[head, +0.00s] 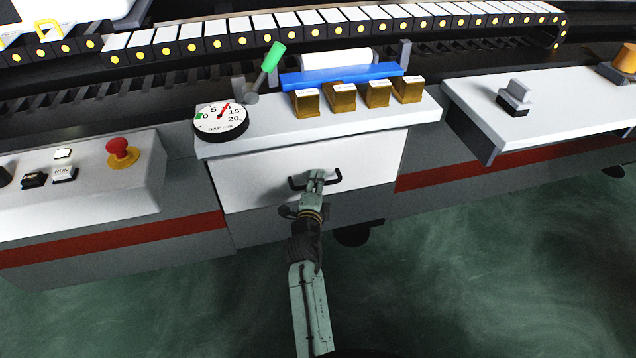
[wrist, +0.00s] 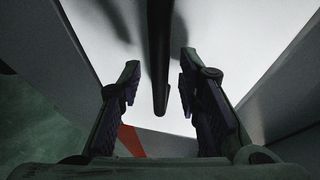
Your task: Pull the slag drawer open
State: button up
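The slag drawer (head: 252,178) has a plain white front below the white ledge in the middle of the machine. Its dark bar handle (head: 336,180) sticks out from the front. My gripper (head: 316,175) is at the middle of the handle in the head view and partly covers it. In the wrist view my gripper (wrist: 158,80) is open. The handle (wrist: 160,45) passes between the two fingers, with a visible gap on each side. The white drawer front (wrist: 225,50) lies behind it. I see no clear gap around the drawer front.
Above the drawer are a round gauge (head: 221,119), a green-handled lever (head: 271,58) and several brass blocks (head: 344,97) on the ledge. A control box with a red button (head: 120,152) stands at left. A white shelf (head: 560,95) juts out at right. The green floor in front is clear.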

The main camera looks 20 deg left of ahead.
jog(key=shift+w, duration=0.1)
jog(key=shift+c, duration=0.5)
grip_shut()
dwell(0.4)
